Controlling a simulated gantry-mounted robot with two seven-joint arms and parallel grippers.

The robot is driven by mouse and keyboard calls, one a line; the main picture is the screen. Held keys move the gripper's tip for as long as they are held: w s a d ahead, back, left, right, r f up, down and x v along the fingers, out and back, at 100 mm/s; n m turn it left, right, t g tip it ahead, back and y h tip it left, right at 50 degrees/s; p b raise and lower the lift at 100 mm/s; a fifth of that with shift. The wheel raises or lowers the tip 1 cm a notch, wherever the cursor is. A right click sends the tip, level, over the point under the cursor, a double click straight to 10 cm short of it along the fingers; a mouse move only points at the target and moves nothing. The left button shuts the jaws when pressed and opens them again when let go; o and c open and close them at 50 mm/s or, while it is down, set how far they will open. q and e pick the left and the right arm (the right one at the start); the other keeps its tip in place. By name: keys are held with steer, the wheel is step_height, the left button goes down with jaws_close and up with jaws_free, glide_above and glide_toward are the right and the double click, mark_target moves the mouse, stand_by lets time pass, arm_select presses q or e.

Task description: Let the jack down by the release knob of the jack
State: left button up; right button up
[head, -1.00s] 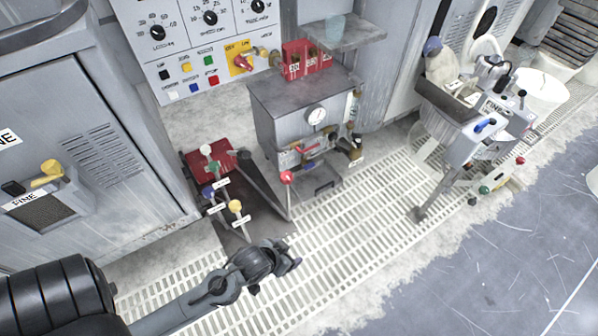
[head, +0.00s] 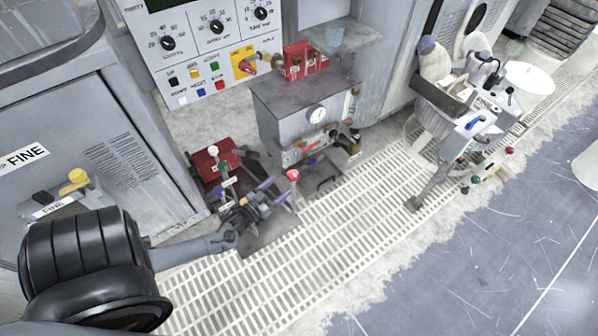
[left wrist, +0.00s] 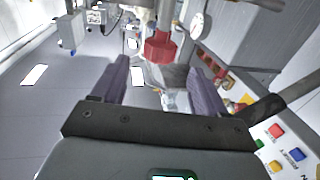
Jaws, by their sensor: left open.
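A red knob (head: 293,175) stands on a thin lever in front of the grey gauge box (head: 285,122); I cannot tell for certain that it is the jack's release knob. In the left wrist view the red knob (left wrist: 160,46) shows just beyond and between my fingertips, apart from both. My left gripper (head: 276,190) is open and empty, its two fingers pointing toward the red knob. The left wrist view shows the same gripper (left wrist: 160,72) with its fingers wide apart. My right gripper is not in view.
A red block (head: 211,163) and levers with a white knob (head: 213,151) and a green knob (head: 222,166) stand left of the gripper. My gripper partly hides other levers there. A control panel (head: 204,50) rises behind. The slatted floor (head: 350,215) to the right is clear.

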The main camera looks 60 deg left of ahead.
mark_target(297, 171)
arm_select(q)
steer(key=b+x, duration=0.4)
steer(key=x, duration=0.4)
steer(key=shift+w+a+f, duration=0.1)
steer(key=shift+w, duration=0.25)
steer(key=shift+w+a+b, duration=0.15)
steer(key=shift+w+b, duration=0.25)
steer(key=shift+w, duration=0.25)
steer(key=c, duration=1)
steer(key=shift+o, duration=0.2)
steer(key=shift+y, duration=0.3)
